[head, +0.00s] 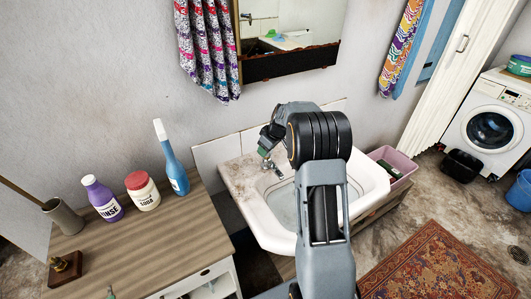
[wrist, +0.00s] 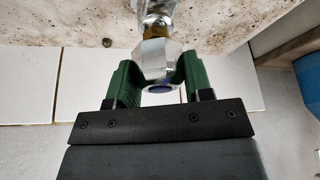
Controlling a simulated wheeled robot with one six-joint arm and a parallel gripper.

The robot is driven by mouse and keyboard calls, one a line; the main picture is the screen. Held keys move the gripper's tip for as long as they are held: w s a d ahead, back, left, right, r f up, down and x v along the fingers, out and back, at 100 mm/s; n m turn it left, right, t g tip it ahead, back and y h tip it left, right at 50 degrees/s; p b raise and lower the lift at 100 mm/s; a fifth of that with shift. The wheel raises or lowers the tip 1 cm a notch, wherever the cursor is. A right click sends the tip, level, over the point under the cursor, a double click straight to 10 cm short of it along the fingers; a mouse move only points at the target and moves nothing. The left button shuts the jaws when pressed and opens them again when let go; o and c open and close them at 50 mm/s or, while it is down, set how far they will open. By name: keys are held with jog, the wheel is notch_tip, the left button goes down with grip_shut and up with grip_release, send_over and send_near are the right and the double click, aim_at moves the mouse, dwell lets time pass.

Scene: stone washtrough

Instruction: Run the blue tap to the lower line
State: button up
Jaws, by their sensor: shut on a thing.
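A metal tap knob (wrist: 154,58) with a blue cap (wrist: 159,88) sits between the green fingers of my gripper (wrist: 160,75) in the wrist view. The fingers are shut on it from both sides. In the head view my gripper (head: 264,153) is at the back left of the white basin (head: 262,226), by a small metal spout (head: 277,172).
A wooden counter (head: 150,250) at left bears a blue spray bottle (head: 173,165), a red-lidded soda jar (head: 143,192) and a purple bottle (head: 102,200). A mirror (head: 290,40) hangs above. A pink tub (head: 397,165) stands right of the basin.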

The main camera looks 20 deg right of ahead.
dwell(0.3)
jog(key=o, duration=0.9)
jog(key=shift+s, duration=0.1)
jog(key=v, duration=1.4)
jog(key=shift+a, duration=0.2)
